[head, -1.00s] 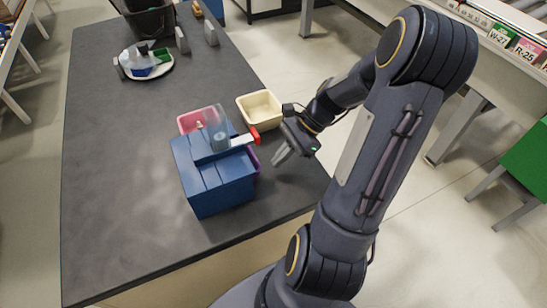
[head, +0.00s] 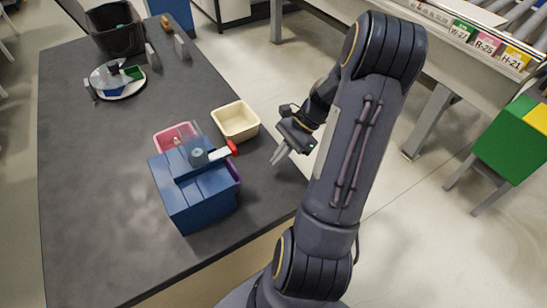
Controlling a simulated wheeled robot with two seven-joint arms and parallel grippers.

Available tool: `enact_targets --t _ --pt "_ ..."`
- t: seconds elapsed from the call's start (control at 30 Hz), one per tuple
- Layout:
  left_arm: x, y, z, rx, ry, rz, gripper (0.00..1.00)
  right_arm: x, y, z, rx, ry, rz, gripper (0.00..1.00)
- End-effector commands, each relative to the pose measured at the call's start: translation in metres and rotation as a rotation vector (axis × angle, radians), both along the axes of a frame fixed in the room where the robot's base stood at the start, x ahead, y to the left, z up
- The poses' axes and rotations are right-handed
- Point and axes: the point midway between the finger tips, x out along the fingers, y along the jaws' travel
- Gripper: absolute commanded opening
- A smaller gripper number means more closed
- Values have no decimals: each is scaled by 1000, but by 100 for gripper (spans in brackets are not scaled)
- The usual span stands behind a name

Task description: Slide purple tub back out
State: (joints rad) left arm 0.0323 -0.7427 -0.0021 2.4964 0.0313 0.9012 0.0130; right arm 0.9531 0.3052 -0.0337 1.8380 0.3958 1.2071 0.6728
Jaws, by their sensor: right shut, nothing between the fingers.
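The purple tub (head: 235,172) shows only as a strip along the right side of the blue machine (head: 196,205); most of it is hidden by the machine. The machine has a clear hopper part on top and a red-tipped lever (head: 232,147) pointing right. My right gripper (head: 277,158) is shut and empty, to the right of the tub and apart from it, above the table's right edge. My left gripper is not in view.
A pink tub (head: 172,137) stands behind the machine and a cream tub (head: 236,121) to its right rear. A round plate (head: 120,92) with coloured pieces and a black bin (head: 117,42) are further back. The dark table (head: 95,200) is clear on the left.

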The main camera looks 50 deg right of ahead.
Motion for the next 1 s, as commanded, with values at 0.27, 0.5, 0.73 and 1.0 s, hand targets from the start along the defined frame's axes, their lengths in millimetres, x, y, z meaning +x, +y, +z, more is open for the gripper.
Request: enact_targets --t 0.27,0.5,0.73,1.0 --pt "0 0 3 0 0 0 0 -4 -12 0 -1 0 0 0" --pt "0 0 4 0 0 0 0 -5 -15 0 -1 0 0 0" --pt "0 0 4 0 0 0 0 -5 -15 0 -1 0 0 0" --pt "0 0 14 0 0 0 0 -4 -13 11 -1 0 1 0"
